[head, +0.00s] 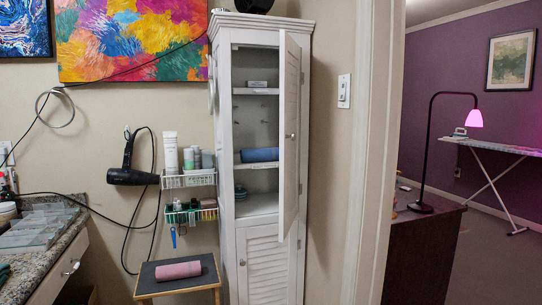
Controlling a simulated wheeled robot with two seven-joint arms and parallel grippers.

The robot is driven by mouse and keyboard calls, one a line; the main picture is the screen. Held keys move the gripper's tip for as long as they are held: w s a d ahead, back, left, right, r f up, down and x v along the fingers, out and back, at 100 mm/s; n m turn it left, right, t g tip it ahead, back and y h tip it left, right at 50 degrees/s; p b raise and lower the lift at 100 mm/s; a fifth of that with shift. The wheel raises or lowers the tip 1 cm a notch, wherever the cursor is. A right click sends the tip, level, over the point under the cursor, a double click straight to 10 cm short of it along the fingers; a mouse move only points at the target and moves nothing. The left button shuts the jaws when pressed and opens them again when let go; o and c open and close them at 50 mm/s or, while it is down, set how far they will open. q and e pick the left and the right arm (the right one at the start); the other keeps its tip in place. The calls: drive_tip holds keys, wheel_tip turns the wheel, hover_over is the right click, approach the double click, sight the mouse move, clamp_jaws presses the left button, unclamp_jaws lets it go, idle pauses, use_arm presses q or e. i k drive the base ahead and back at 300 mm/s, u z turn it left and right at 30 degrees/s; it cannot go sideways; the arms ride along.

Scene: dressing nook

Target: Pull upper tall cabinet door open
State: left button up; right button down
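The tall white cabinet (226,150) stands against the wall in the middle of the head view. Its upper door (291,160) is swung open, hinged on the right side, with a small round knob near its free edge. Shelves inside show a small light box, a rolled blue towel (260,155) and a teal item. The lower louvered door (268,268) is shut. Neither of my grippers is in view.
A dark-topped stool (202,283) with a rolled pink towel (178,270) stands in front left of the cabinet. Wire baskets (189,180) and a hair dryer (133,172) hang on the wall at left. A granite counter (45,255) is far left. A doorway opens at right.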

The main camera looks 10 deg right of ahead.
sight(290, 52)
drive_tip(key=u, duration=0.65)
drive_tip(key=i, duration=0.85)
drive_tip(key=u, duration=0.5)
drive_tip(key=i, duration=0.9)
drive_tip(key=z, duration=0.55)
